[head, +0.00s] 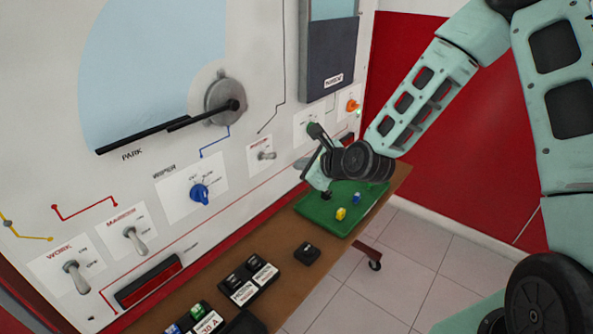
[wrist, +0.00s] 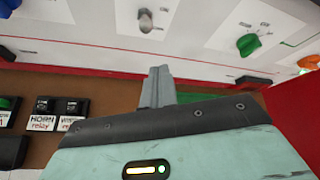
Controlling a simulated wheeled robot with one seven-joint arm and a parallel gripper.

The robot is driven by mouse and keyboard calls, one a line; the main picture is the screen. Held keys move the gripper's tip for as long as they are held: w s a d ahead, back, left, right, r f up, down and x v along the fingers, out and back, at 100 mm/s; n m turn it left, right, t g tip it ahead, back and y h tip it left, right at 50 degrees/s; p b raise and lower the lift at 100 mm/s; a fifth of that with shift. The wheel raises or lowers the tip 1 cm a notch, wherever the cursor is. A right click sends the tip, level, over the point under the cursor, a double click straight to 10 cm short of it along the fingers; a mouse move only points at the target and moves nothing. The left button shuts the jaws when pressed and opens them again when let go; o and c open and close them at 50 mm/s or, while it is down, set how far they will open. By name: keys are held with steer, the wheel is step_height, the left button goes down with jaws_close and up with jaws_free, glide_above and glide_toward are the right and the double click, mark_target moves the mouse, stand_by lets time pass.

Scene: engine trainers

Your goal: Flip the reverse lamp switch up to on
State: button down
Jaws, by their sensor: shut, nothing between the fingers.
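Three toggle switches show on the white panel: a small silver one (head: 265,155) right of the wiper knob, and two at lower left, the middle one (head: 130,240) and the work one (head: 76,277). I cannot read which label says reverse lamp. The small silver toggle also shows at the top of the wrist view (wrist: 145,20); its lever points out toward the camera. My gripper (head: 304,163) is near the panel, right of and slightly below that toggle, apart from it. In the wrist view its fingers (wrist: 158,86) are together and empty.
A blue wiper knob (head: 200,193), a green knob (wrist: 250,43) and an orange knob (head: 352,105) stick out of the panel. Below is a brown shelf (head: 285,280) with a green tray (head: 315,210) holding small coloured pieces, and black relay blocks (head: 248,280).

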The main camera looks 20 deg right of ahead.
steer(key=shift+s+d+r, duration=0.25)
steer(key=shift+s+r, duration=0.55)
steer(key=shift+s+d+r, duration=0.25)
steer(key=shift+s+r, duration=0.5)
steer(key=shift+r, duration=0.05)
steer(key=shift+a, duration=0.1)
steer(key=s+a+n+g, duration=0.7)
steer(key=s+a+n, duration=0.3)
steer(key=s+n, duration=0.65)
steer(key=s+r+n+g+h, duration=0.2)
steer(key=s+n, duration=0.5)
steer(key=n, duration=0.1)
steer(key=s+r+n+g+h, duration=0.1)
steer(key=s+r+n+g, duration=0.1)
steer(key=s+n, duration=0.6)
steer(key=shift+s+n+g+h, duration=0.15)
steer(key=shift+n+g+h, duration=0.15)
steer(key=shift+n+h, duration=0.15)
steer(key=shift+d, duration=0.1)
